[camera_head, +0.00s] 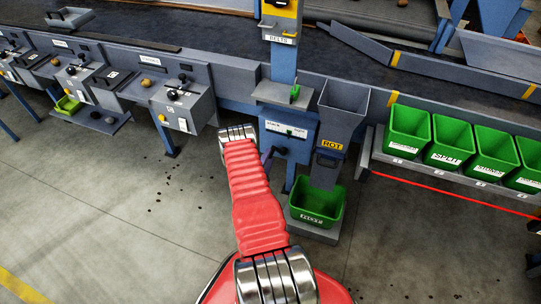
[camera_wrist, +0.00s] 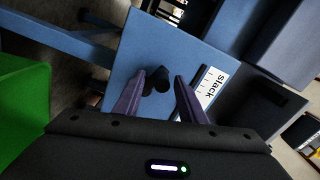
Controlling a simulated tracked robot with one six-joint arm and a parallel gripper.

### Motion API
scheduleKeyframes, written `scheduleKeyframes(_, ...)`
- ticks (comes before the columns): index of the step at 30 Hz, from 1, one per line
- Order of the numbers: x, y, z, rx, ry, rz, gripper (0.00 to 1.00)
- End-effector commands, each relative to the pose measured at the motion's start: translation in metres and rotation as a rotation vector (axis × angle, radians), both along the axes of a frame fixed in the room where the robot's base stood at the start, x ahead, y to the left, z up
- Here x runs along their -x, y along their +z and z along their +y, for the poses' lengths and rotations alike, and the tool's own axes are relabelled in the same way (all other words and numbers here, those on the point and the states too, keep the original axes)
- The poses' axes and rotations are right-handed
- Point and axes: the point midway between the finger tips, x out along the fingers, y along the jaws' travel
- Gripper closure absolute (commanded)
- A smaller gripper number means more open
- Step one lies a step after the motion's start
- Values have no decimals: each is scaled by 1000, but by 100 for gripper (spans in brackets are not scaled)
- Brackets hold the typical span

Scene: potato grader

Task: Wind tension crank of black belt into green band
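The tension box (camera_head: 290,147) is a blue box below the belt post, with a white scale strip (camera_head: 287,130) on its front. The strip is too small to read a pointer or band clearly. In the wrist view the strip shows the word "slack" (camera_wrist: 210,86); no green band is visible there. The black crank (camera_wrist: 157,80) projects from the blue box face in the wrist view. My gripper (camera_wrist: 161,76) is open, with its two purple fingers on either side of the crank's knob. I cannot tell whether they touch it. In the head view my gripper is not clearly visible.
A grey chute marked ROT (camera_head: 340,110) stands right of the box, above a green crate (camera_head: 316,203). Several green bins (camera_head: 408,130) line a shelf at right. Grey control boxes (camera_head: 183,105) stand at left. The concrete floor at left is mostly clear.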

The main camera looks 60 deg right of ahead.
Motion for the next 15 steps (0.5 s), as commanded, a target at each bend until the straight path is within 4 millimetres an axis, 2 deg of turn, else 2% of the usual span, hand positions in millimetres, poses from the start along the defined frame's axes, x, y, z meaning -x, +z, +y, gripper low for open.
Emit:
scheduleKeyframes(3,2,-1,22,-2,4,2,63)
scheduleKeyframes(15,13,-1,88,-1,2,1,63)
